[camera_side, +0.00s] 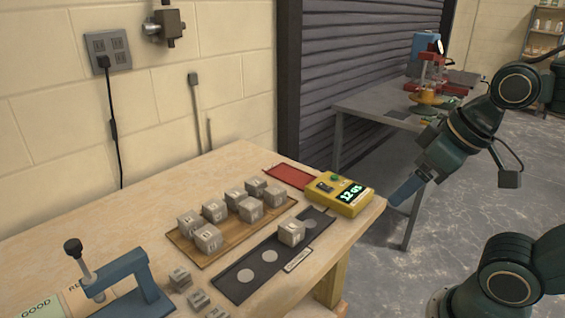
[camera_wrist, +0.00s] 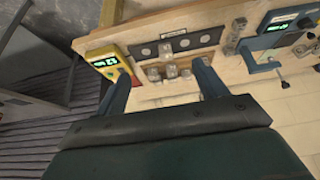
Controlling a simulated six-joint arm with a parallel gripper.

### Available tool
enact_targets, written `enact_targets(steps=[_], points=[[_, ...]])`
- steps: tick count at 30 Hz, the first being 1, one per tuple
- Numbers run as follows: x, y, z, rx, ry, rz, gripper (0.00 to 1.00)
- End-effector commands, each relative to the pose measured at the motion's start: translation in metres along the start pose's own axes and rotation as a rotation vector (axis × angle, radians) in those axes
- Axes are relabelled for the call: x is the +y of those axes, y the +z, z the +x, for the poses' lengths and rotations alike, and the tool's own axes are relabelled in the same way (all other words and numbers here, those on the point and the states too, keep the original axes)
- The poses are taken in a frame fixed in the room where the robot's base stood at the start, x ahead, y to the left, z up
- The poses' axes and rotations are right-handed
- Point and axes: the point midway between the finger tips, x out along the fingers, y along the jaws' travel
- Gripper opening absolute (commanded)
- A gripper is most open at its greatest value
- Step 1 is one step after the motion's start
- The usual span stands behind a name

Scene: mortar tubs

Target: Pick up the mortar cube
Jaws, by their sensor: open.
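Several grey mortar cubes (camera_side: 214,211) with marked tops stand on a brown wooden board on the table. One more grey cube (camera_side: 291,232) sits on a black strip (camera_side: 240,288) with pale round spots. Small grey blocks (camera_side: 197,298) lie at the front. The frames do not single out one cube. My gripper (camera_side: 397,200) is off the table's right edge, beside the yellow device and apart from all cubes. In the wrist view its two fingers (camera_wrist: 162,76) are spread and empty, with small blurred cubes (camera_wrist: 170,71) visible far off between them.
A yellow device (camera_side: 348,195) with a lit display stands at the table's right corner, near a red mat (camera_side: 290,176). A blue clamp-like tool (camera_side: 130,280) stands at the front left. A second grey table (camera_side: 375,105) with a machine is behind. A wall borders the left.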

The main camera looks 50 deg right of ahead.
Motion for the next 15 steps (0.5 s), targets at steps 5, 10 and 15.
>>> enact_targets(steps=[5, 10, 15], points=[[0.000, 0.000, 0.000, 0.000, 0.000, 0.000, 0.71], [0.000, -0.002, 0.000, -0.003, -0.001, 0.008, 0.71], [-0.002, -0.011, 0.002, -0.023, -0.008, 0.060, 0.71]])
